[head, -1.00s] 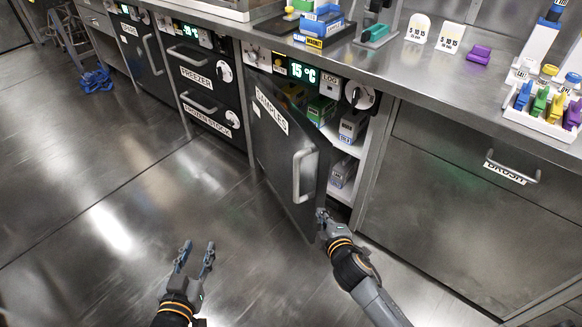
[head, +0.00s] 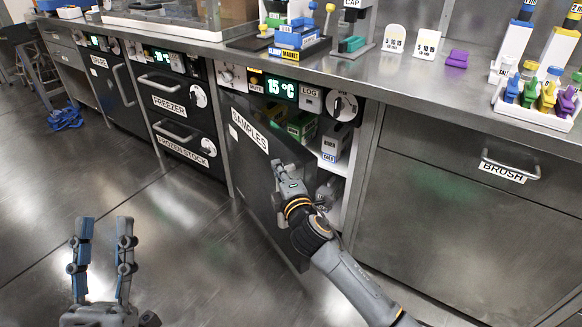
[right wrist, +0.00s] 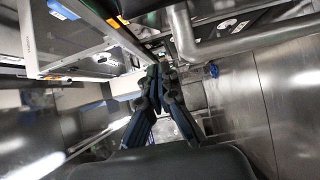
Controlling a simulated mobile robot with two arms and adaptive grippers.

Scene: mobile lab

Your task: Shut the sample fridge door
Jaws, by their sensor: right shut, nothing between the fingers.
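The sample fridge door (head: 240,165), dark with a SAMPLES label, stands ajar. It is hinged at its left, and the sample fridge's lit shelves (head: 327,160) show past its free edge. My right gripper (head: 281,166) is shut and empty, in front of the upper door near its free edge. I cannot tell whether it touches the door. My right forearm hides the door handle in the head view. My left gripper (head: 104,222) is open and empty over the floor.
A steel counter (head: 400,85) with racks and small lab items runs above the fridge. The freezer drawers (head: 172,105) are left of the door, the BRUSH drawer (head: 450,160) right. The floor (head: 190,235) left of the door is clear.

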